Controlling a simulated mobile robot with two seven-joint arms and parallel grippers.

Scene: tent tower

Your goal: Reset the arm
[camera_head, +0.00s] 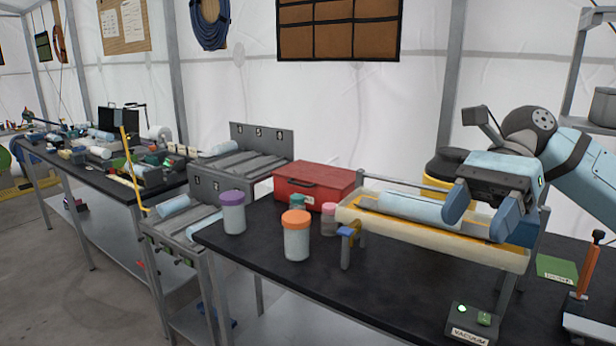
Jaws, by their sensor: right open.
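My right arm (575,160) comes in from the right edge of the head view. My right gripper (483,210) is open, with its two blue-grey fingertips pointing down and apart. It hangs over the right part of a long pale trough (435,240) on a stand. A light-blue cylinder (405,207) lies in the trough, just left of the fingers. I cannot tell whether the near finger touches the trough or cylinder. My left gripper is not in view.
The black table (350,290) holds an orange-lidded jar (296,240), a purple-lidded jar (233,215), a red toolbox (313,184), and a vacuum switch box (474,322). A grey rack (240,165) stands left of it. The table's front middle is clear.

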